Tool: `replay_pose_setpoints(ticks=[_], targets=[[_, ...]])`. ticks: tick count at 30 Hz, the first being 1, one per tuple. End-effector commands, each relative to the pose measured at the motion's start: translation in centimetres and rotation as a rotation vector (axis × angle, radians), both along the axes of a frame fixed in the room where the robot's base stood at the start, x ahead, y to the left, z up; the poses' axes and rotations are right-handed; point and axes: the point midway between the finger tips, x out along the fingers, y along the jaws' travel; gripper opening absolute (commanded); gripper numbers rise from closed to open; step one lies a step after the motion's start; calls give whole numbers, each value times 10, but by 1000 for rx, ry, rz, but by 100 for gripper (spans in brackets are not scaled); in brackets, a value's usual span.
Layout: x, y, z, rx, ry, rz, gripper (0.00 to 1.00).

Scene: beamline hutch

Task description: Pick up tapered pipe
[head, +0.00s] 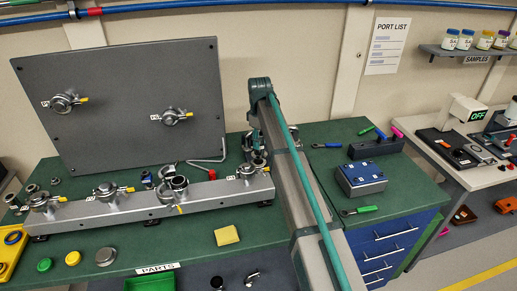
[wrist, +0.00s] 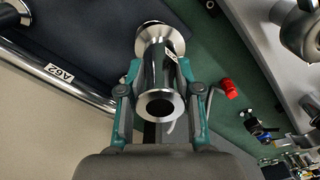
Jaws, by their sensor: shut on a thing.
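The tapered pipe (wrist: 160,66) is a shiny metal tube with a wide flange at its far end and a smaller open end towards the wrist camera. A small white label is on its side. In the wrist view my gripper (wrist: 160,82) is shut on it, with one teal finger on each side. In the head view my gripper (head: 256,143) is beside my arm, above the back of the green bench, right of the grey panel. My arm hides much of it there, and the pipe is hard to make out.
A grey manifold (head: 150,207) with several clamped ports runs along the bench. An upright grey panel (head: 120,100) with two clamped ports stands behind it. A bent metal rod (head: 207,160) lies near the panel. A blue box (head: 360,178) and tools lie to the right. A yellow pad (head: 227,235) lies in front.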

Motion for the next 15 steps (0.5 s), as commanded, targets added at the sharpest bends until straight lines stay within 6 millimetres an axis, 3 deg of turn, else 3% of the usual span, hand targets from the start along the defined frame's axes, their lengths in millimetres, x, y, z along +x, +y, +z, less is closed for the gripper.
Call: replay_pose_setpoints(ticks=[6, 9, 15], targets=[[-39, -14, 43, 2, -5, 0, 0], [-65, -24, 50, 0, -4, 0, 0], [-98, -36, 69, 0, -2, -1, 0]])
